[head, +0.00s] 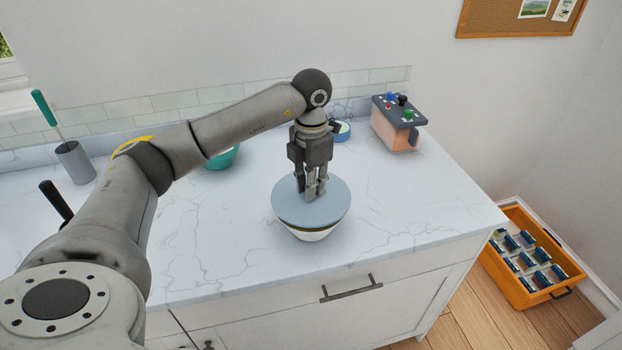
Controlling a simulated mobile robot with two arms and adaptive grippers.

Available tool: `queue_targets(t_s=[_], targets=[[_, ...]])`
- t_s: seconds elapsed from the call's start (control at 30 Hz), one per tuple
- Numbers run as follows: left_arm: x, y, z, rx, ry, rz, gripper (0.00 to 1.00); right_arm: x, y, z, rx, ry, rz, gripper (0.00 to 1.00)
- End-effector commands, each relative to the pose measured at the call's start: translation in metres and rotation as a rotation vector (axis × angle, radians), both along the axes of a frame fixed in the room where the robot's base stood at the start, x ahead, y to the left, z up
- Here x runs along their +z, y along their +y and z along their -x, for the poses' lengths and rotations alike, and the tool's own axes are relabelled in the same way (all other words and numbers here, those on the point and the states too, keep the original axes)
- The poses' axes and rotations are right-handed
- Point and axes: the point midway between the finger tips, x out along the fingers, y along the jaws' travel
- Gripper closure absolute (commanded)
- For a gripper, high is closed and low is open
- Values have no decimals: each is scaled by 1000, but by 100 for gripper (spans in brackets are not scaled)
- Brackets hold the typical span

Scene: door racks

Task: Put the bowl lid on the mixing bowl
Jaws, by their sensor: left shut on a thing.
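The bowl lid (318,211) is a flat, pale blue-grey disc. It lies level over the mixing bowl (309,235), a white bowl on the counter near its front edge. A dark olive band shows between the lid's front edge and the white bowl wall. I cannot tell whether the lid rests on the rim or hangs just above it. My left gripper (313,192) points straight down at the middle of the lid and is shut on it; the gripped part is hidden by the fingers. My right gripper is out of view.
A teal bowl (222,159) stands partly behind my left arm. A small blue-rimmed container (343,132) and a dark-topped box with knobs (399,121) stand at the back. A grey cup (75,163) is at left. The counter (430,200) is clear at right. An orange crate (516,297) is on the floor.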

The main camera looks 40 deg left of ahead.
Motion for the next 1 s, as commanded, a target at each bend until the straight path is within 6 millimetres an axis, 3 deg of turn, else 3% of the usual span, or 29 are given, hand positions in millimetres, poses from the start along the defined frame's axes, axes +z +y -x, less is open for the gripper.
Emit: queue_targets(t_s=[0.8,0.83,1.0], targets=[[-17,0,0,0,-2,1,100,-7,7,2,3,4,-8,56],[-17,0,0,0,-1,0,81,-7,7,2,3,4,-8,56],[-17,0,0,0,-1,0,61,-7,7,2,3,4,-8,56]])
